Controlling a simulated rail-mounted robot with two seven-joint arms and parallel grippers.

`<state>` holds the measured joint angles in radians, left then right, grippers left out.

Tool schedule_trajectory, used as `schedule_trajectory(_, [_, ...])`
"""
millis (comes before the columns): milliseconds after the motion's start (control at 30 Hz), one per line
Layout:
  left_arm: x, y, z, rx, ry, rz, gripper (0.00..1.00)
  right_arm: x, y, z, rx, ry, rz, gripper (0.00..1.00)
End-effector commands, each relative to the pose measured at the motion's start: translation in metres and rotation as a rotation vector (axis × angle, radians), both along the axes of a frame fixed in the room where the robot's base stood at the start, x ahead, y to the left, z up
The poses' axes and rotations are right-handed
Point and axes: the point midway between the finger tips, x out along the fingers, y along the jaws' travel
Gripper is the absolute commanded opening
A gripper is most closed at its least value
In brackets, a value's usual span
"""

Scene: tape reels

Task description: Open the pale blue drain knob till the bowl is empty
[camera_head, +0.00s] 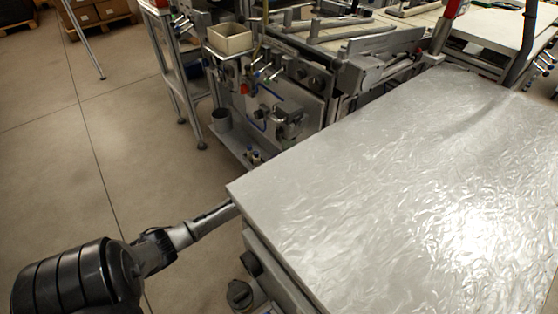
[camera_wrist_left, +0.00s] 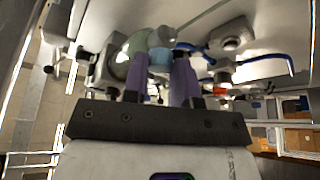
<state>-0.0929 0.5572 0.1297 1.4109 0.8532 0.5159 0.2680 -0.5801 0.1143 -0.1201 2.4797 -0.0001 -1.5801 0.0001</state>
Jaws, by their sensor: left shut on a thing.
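In the left wrist view, my left gripper (camera_wrist_left: 161,68) has its two purple-tinted fingers on either side of a pale blue knob (camera_wrist_left: 161,56) and is shut on it. The knob sits against a rounded grey fitting (camera_wrist_left: 157,38), with a dull green round part (camera_wrist_left: 133,43) beside it. How far the knob is turned cannot be told. In the head view, my left arm reaches in from the lower left and its end is hidden behind the corner of the silvery table. I cannot make out the bowl or its contents. My right gripper is in neither view.
The large silvery tabletop (camera_head: 400,190) fills the right of the head view. A machine with valves (camera_head: 285,120) and a beige bin (camera_head: 231,38) stands behind it. Open floor (camera_head: 60,160) is at left.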

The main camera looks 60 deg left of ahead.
Motion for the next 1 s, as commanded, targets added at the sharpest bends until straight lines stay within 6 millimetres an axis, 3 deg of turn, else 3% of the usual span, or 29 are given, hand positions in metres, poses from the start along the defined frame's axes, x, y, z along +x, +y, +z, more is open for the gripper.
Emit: schedule_trajectory(1000, [-0.001, 0.007, 0.0, 0.896, 0.124, 0.0, 0.02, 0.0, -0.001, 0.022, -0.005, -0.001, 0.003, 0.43])
